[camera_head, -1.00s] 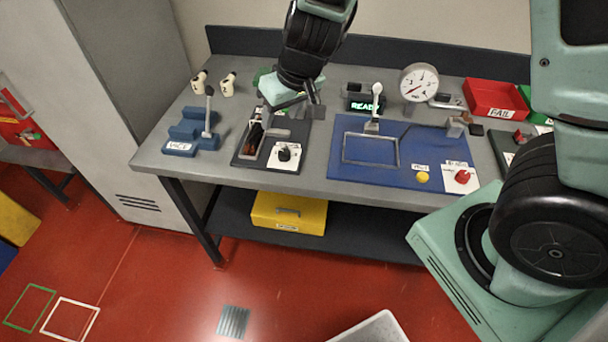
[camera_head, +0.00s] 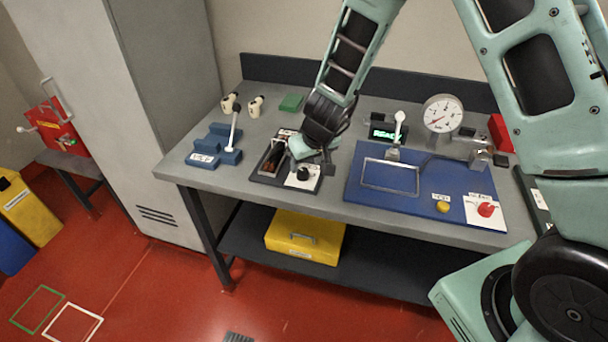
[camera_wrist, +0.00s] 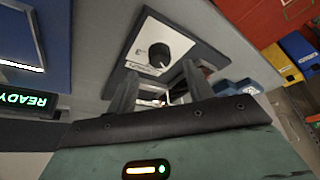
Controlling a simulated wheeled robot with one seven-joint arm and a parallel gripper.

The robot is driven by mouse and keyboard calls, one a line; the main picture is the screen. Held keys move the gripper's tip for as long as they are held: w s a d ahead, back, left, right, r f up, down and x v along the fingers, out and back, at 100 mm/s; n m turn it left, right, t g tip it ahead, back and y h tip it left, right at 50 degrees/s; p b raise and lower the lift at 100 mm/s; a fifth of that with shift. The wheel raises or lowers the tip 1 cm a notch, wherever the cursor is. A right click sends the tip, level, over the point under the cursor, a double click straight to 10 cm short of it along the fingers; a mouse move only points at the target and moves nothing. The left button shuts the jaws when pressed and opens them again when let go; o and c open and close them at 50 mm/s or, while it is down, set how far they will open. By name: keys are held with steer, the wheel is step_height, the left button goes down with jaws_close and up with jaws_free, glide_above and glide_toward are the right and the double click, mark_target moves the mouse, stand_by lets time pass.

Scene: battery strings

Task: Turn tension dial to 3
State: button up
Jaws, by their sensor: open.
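The dial is a black round knob (camera_head: 303,173) on a white marked plate at the right end of a dark board (camera_head: 265,178) on the bench. It also shows in the wrist view (camera_wrist: 158,56), ahead of my fingers; the plate's marks are too small to read. My gripper (camera_wrist: 160,85) is open, its two fingers apart and empty, pointing toward the plate. In the head view my gripper (camera_head: 318,158) is just above and behind the dial, apart from it as far as I can tell; its fingers are partly hidden.
A slotted holder with dark items (camera_head: 270,160) lies left of the dial. A blue board (camera_head: 385,192) with a metal frame, yellow button (camera_head: 443,207) and red knob (camera_head: 487,209) is to the right. A blue lever fixture (camera_head: 217,145) stands left. A READY display (camera_head: 383,134) stands behind.

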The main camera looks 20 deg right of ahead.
mark_target(303, 171)
steer(key=shift+b+x, duration=0.3)
steer(key=shift+x, duration=1.85)
steer(key=shift+c, duration=0.3)
steer(key=c, duration=0.9)
